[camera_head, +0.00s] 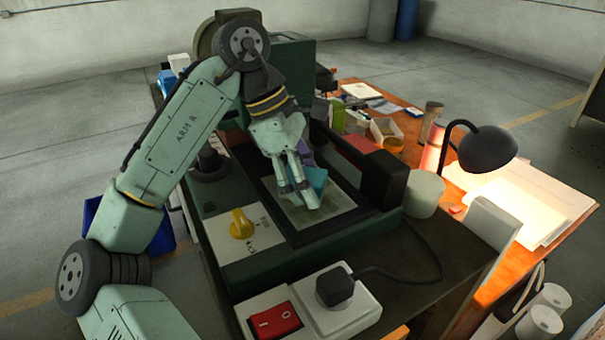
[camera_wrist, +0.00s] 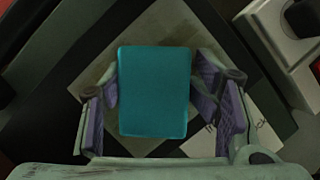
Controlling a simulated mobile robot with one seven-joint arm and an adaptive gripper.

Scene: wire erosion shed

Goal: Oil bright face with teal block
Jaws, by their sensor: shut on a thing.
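The teal block (camera_head: 317,180) is between the fingers of my gripper (camera_head: 303,186), low over the machine's flat top. In the wrist view the block (camera_wrist: 153,92) fills the middle, with a purple-padded finger on each side. My gripper is shut on it. The bright face, a pale greenish plate (camera_head: 338,216) in a dark frame, lies under the block, and parts of it (camera_wrist: 190,38) show around the block in the wrist view. I cannot tell whether the block touches the face; its underside is hidden.
A yellow knob (camera_head: 241,224) sits left of the plate. A red switch (camera_head: 275,321) and a plug with a cable (camera_head: 335,286) are in front. A dark bar (camera_head: 368,170) borders the right side, near a pale round tub (camera_head: 424,193). A lit lamp (camera_head: 487,147) stands farther right.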

